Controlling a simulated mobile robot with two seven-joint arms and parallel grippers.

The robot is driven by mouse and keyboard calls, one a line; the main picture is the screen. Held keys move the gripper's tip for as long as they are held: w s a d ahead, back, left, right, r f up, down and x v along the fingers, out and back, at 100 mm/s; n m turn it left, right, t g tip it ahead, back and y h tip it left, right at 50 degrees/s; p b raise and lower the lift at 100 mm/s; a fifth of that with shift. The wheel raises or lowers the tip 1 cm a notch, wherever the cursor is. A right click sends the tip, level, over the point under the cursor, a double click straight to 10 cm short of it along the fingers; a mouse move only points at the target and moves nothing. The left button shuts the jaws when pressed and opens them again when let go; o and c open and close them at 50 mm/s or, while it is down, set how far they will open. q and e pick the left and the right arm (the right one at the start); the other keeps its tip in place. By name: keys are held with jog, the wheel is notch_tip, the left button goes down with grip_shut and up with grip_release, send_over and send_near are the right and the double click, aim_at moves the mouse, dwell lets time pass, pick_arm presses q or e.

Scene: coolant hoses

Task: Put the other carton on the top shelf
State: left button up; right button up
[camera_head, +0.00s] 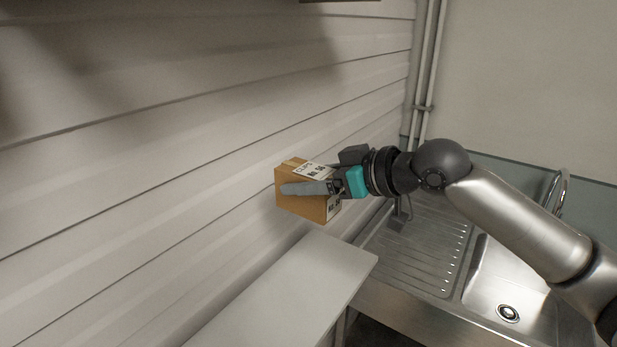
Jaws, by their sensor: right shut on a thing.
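A small brown carton (300,205) with white printed labels is held in the air near the wall. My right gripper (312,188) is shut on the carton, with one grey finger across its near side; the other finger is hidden. The carton is above and beyond the far end of a pale shelf board (290,295); I cannot tell how high above it. The bare part of the board that shows is empty. My left gripper is not in view.
A ribbed pale wall (150,170) runs along the left, close to the carton. A steel sink with a drainboard (425,245) and a tap (562,190) lies at the right. Vertical pipes (425,75) stand in the corner. A dark edge (340,1) shows at the top.

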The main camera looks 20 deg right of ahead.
aim_at(335, 199)
jog(key=shift+s+d+f+b, duration=0.1)
jog(key=shift+s+d+b, duration=0.2)
jog(key=shift+s+d, duration=0.15)
jog(key=s+d+b, duration=0.1)
jog(key=s+d, duration=0.1)
jog(key=s, duration=0.1)
jog(key=shift+d+f+b, duration=0.1)
jog(key=shift+b, duration=0.25)
jog(key=s+d+b, duration=0.2)
jog(key=s+b, duration=0.1)
jog(key=b, duration=0.1)
jog(key=shift+d+b, duration=0.2)
jog(key=shift+b, duration=0.15)
jog(key=d+b, duration=0.1)
jog(key=b, duration=0.3)
jog(key=shift+s+d, duration=0.1)
jog(key=shift+s, duration=0.3)
jog(key=s+d+b, duration=0.1)
jog(key=s+b, duration=0.1)
jog(key=b, duration=0.2)
jog(key=s+d+b, duration=0.1)
jog(key=s+b, duration=0.1)
jog(key=b, duration=0.3)
jog(key=shift+d+r, duration=0.2)
